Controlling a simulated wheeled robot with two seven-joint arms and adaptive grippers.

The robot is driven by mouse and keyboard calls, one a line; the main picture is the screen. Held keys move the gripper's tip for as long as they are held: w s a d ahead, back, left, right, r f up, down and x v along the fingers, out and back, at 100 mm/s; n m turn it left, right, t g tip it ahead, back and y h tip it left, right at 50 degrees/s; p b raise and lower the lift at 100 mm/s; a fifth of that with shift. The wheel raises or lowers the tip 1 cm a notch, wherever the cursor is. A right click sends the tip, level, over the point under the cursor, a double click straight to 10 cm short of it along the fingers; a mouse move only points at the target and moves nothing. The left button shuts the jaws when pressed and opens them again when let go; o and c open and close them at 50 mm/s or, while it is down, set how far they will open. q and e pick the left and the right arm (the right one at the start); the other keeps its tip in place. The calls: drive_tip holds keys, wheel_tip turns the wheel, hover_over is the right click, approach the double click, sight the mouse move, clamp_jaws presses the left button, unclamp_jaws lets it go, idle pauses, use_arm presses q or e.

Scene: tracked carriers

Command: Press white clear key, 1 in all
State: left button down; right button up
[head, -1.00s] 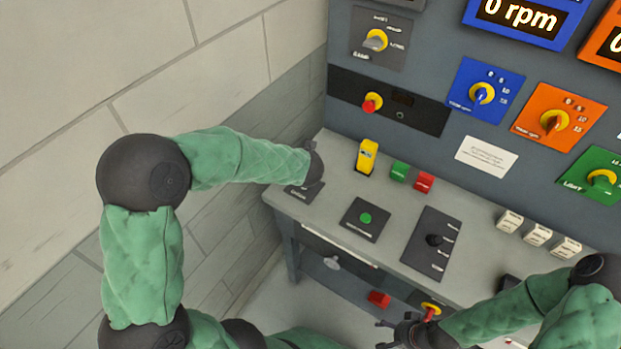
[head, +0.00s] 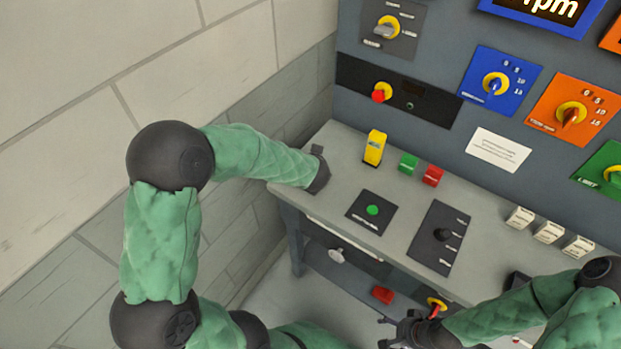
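Three white keys stand in a row on the right side of the desk: a left one (head: 520,217), a middle one (head: 548,232) and a right one (head: 578,247). Their labels are too small to read, so I cannot tell which is the clear key. My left gripper (head: 319,150) is at the desk's left end, far from the white keys; its fingers are mostly hidden behind the wrist. My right gripper (head: 386,332) is at the bottom, in front of the desk, with its fingers apart and empty. It is to the left of and below the white keys.
The desk (head: 345,180) also carries a yellow switch (head: 374,148), green (head: 408,163) and red (head: 432,175) keys, a green button plate (head: 372,210) and a black lever plate (head: 441,236). An upright panel with knobs stands behind. A wall is on the left.

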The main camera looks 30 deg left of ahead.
use_arm(q)
drive_tip(key=shift+f+b, duration=1.3)
drive_tip(key=shift+b, duration=0.2)
drive_tip(key=shift+f, duration=0.1)
idle(0.4)
drive_tip(key=shift+f+b, duration=0.35)
drive_tip(key=shift+b, duration=0.6)
drive_tip(key=shift+f+b, duration=0.4)
drive_tip(key=shift+b, duration=0.25)
idle(0.6)
drive_tip(key=shift+r, duration=0.85)
drive_tip(key=shift+p, duration=0.3)
